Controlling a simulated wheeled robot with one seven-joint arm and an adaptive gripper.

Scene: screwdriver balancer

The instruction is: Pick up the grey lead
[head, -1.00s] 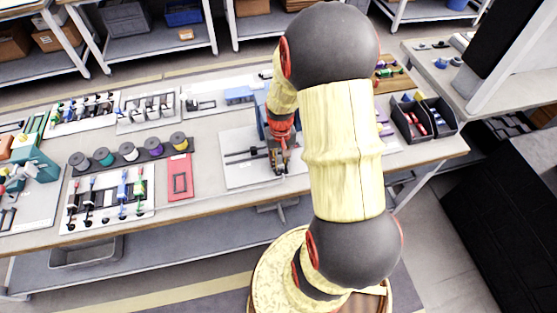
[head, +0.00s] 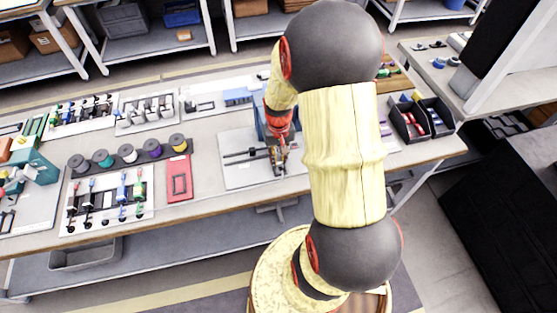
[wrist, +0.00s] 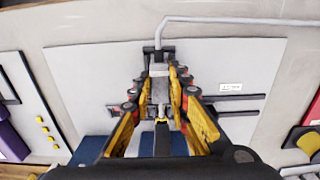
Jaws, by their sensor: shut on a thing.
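The grey lead (wrist: 225,19) shows in the wrist view as a pale grey line. It runs in from the right edge, bends, and comes down to the tips of my gripper (wrist: 160,70). My gripper is shut on the lead's near end, where a grey piece sits between the fingers. The fingers partly hide this end. In the head view my gripper (head: 278,166) points down low over the white board (head: 243,178). I cannot make out the lead there.
Dark bars (head: 241,153) lie on the board left of my gripper. A red tray (head: 180,182), a row of spools (head: 127,151) and a rack of coloured tools (head: 105,199) are further left. Black bins (head: 436,122) stand at the right.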

